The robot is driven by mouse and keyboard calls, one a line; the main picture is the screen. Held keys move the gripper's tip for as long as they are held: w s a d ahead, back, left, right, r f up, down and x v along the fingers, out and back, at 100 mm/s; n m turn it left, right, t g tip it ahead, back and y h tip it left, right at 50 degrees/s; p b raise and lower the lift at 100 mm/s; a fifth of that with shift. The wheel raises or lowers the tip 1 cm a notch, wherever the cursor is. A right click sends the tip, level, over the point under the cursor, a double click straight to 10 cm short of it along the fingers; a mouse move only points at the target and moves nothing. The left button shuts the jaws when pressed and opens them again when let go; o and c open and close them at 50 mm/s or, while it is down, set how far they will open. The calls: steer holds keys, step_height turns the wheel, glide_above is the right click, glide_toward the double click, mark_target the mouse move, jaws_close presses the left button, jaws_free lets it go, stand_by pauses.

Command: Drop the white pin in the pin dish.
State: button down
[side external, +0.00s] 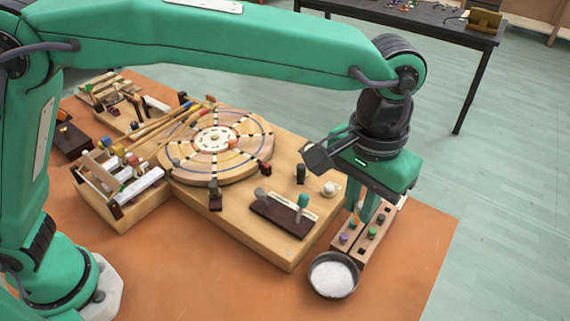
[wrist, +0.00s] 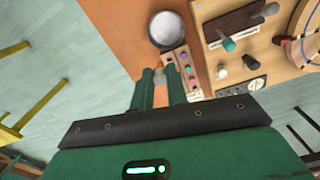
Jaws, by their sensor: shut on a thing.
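My gripper (side external: 368,208) points down over the far end of a wooden pin rack (side external: 377,243). In the wrist view its two green fingers (wrist: 160,88) are shut on a small pale thing, the white pin (wrist: 159,77). In the side view the fingers hide the pin. The rack also shows in the wrist view (wrist: 181,53), just right of the fingers, with several coloured pins in it. The pin dish (side external: 333,275) is a round dark-rimmed bowl with a pale inside, at the rack's near end. It also shows in the wrist view (wrist: 166,30), ahead of the fingers and apart from them.
A wooden board (side external: 280,245) beside the rack carries a round disc (side external: 240,165), a dark block with a teal-topped lever (side external: 303,202), a black post (side external: 300,173) and a white knob (side external: 329,189). Orange tabletop (side external: 410,270) is clear to the right.

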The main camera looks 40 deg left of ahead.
step_height(320, 180, down, 12)
stand_by(0.4)
stand_by(0.3)
steer(key=shift+f, duration=2.45)
steer(key=c, duration=1.3)
jaws_free()
steer(key=shift+r, duration=3.9)
